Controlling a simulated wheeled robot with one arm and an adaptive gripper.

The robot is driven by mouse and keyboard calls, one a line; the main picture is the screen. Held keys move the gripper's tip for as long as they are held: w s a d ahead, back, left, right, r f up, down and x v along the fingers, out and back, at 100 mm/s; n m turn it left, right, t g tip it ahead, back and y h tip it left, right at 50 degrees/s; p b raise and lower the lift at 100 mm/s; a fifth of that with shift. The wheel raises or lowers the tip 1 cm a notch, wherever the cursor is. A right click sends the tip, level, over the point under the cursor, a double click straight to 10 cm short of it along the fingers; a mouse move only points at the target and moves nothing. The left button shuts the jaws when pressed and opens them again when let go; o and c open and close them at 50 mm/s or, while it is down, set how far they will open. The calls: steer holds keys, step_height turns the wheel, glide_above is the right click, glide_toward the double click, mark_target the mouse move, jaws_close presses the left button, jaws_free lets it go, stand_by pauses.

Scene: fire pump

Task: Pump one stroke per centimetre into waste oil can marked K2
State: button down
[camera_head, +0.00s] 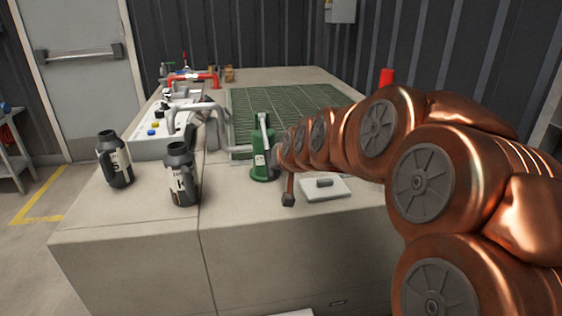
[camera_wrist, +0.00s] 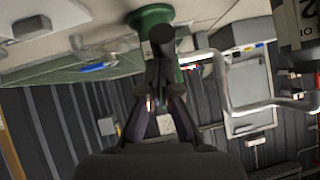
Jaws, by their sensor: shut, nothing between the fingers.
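The dark waste oil can (camera_head: 182,188) stands near the front of the bench, its label showing a K. The rest of that marking is too small to read. A green pump (camera_head: 262,163) stands to its right, with a grey part rising from its top. In the wrist view, a dark round knob (camera_wrist: 162,40) lies in front of the green pump (camera_wrist: 152,15). My gripper (camera_wrist: 166,72) is shut and empty, its fingertips close to the knob; contact is unclear.
A second dark can (camera_head: 115,168), marked S, stands left. A white plate (camera_head: 337,190) with a grey block lies right of the pump. Behind are a control box (camera_head: 150,142), grey pipe (camera_head: 200,106) and green grating (camera_head: 290,105). The bench's front-left corner is clear.

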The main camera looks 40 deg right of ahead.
steer(key=v, duration=0.7)
steer(key=shift+r, duration=0.15)
stand_by(0.7)
steer(key=s+a+f+n+g+y, duration=0.2)
steer(key=s+a+f+g, duration=0.1)
steer(key=a+f, duration=0.35)
steer(key=s+a+f+n+g+y, duration=0.1)
steer(key=s+a+f+g+y, duration=0.1)
steer(key=s+a+f, duration=0.35)
steer(key=s+a+f+n+g, duration=0.25)
steer(key=s+a+g, duration=0.2)
steer(key=s, duration=0.35)
steer(key=s+a+f+n+g, duration=0.1)
steer(key=s+a+f+g, duration=0.3)
steer(key=s+a, duration=0.3)
step_height(320, 180, up, 20)
steer(key=s+d+t+p, duration=0.1)
steer(key=p, duration=1.8)
steer(key=shift+s+d+h, duration=0.2)
steer(key=shift+d+h, duration=0.05)
steer(key=shift+h, duration=0.05)
